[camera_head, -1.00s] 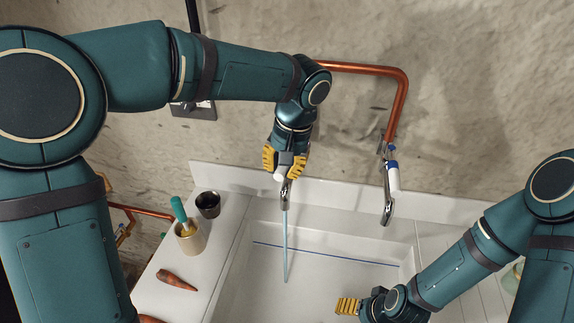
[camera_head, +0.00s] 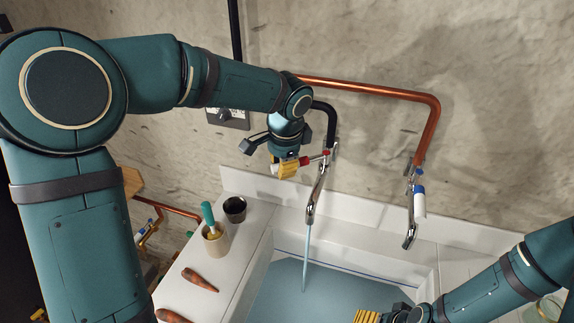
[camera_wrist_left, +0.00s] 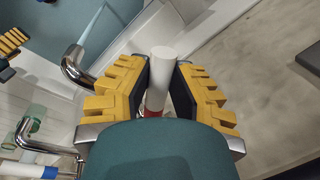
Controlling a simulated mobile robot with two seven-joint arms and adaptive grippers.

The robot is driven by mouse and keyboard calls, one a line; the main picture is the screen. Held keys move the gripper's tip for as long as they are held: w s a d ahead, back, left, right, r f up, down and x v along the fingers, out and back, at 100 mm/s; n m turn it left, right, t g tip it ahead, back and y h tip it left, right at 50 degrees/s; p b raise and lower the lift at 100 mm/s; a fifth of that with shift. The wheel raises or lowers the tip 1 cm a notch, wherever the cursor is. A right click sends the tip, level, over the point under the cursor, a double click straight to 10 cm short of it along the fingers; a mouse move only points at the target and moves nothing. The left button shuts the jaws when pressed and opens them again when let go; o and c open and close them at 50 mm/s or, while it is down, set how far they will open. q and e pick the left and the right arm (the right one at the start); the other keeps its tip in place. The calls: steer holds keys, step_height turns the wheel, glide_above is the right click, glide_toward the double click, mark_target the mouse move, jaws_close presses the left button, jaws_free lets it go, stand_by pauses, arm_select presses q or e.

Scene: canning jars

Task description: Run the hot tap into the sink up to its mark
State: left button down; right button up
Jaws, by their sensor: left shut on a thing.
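The hot tap (camera_head: 316,195), with a red collar, stands at the back of the sink (camera_head: 258,275). A thin stream (camera_head: 306,250) runs from its spout into blue-grey water (camera_head: 290,295). A dark blue mark line (camera_head: 345,267) shows on the sink's back wall, just above the water there. My left gripper (camera_head: 287,168) is left of the hot tap, shut on its white lever (camera_wrist_left: 160,70) with a red band; the lever points left. My right gripper (camera_head: 367,316) is low over the sink, partly cut off by the frame edge; its jaws are unclear.
A second tap (camera_head: 410,232) with a blue-banded white lever (camera_head: 419,202) is to the right. A dark cup (camera_head: 235,209), a beige pot (camera_head: 215,243) with a green-handled tool and carrots (camera_head: 200,280) stand on the left counter. Copper pipe (camera_head: 390,94) runs along the wall.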

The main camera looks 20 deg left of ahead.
arm_select(q)
steer(key=shift+w+a+f+m, duration=0.2)
steer(key=shift+w+a+m, duration=0.15)
steer(key=shift+m, duration=0.15)
steer(key=c, duration=0.8)
jaws_free()
steer(key=shift+w, duration=0.1)
steer(key=shift+r, duration=0.1)
steer(key=r, duration=0.4)
steer(key=s+d+r, duration=0.1)
steer(key=r, duration=0.3)
steer(key=s+r, duration=0.1)
steer(key=r, duration=0.2)
steer(key=shift+d+r, duration=0.2)
steer(key=shift+r, duration=0.2)
